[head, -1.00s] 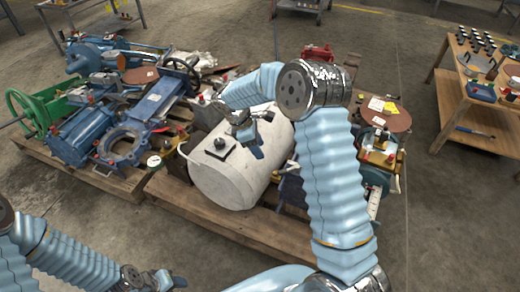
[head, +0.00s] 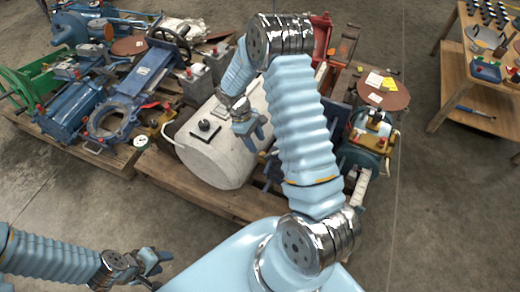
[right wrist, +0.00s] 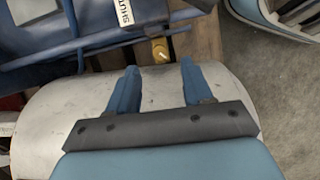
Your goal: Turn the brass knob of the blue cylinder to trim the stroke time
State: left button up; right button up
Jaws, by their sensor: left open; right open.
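In the right wrist view the blue cylinder (right wrist: 95,22) lies across the top left, with a white label reading "SHUT", cut off. A small brass knob (right wrist: 160,50) shows at its lower edge, just beyond and between my right fingertips. My right gripper (right wrist: 158,72) is open and empty, above a pale rounded tank. In the head view my right gripper (head: 258,131) hangs over the right side of the white tank; my right arm hides most of what lies behind it, and I cannot make out the knob there. My left gripper (head: 155,262) is open and empty, low at the left, away from the pallets.
The white tank (head: 205,160) lies on a wooden pallet (head: 190,190). Blue valves and a flange (head: 115,122) crowd the pallet at left. A brown disc (head: 383,92) and green-blue machine (head: 362,160) stand right. A wooden workbench (head: 452,75) is at far right. Floor in front is clear.

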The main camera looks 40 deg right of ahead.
aim_at(262, 154)
jog(key=x, duration=0.5)
jog(key=shift+s+f, duration=0.1)
jog(key=shift+f, duration=0.2)
